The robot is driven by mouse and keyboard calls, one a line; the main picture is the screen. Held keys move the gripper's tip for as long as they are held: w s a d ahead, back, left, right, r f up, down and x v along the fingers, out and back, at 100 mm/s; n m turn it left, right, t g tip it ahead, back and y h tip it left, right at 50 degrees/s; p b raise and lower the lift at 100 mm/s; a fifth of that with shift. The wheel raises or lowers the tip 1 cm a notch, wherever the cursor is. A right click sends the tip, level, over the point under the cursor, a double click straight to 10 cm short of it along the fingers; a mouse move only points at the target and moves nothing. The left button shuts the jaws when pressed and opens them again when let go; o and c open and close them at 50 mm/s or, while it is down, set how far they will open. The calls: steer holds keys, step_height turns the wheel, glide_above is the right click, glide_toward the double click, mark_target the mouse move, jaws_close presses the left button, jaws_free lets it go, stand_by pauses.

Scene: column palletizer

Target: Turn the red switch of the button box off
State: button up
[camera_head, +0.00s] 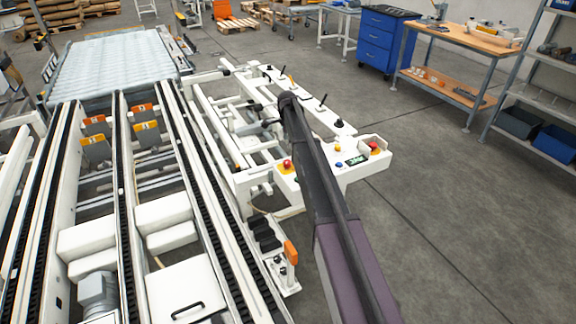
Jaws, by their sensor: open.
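The white button box (352,172) sits beside the conveyor, right of the middle. A red switch on a yellow base (374,147) is on its right part, near a blue button and a small dark display. Another red knob on yellow (287,165) sits on its left part. I cannot tell which one is the task's switch, or its setting. My dark arm crosses in front of the box and hides its middle. My gripper (251,128) is small at the arm's far end, left of and beyond the box, apart from both red knobs. It is open, with nothing seen in it.
Conveyor rails with dark chains (125,230) fill the left, leading to a roller bed (115,62). A white frame with black levers (300,92) stands behind the box. A blue drawer cabinet (385,40) and a wooden workbench (465,40) stand beyond. The grey floor at right is clear.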

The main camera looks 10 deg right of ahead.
mark_target(287, 161)
steer(key=shift+f+b, duration=5.05)
steer(key=shift+f, duration=0.3)
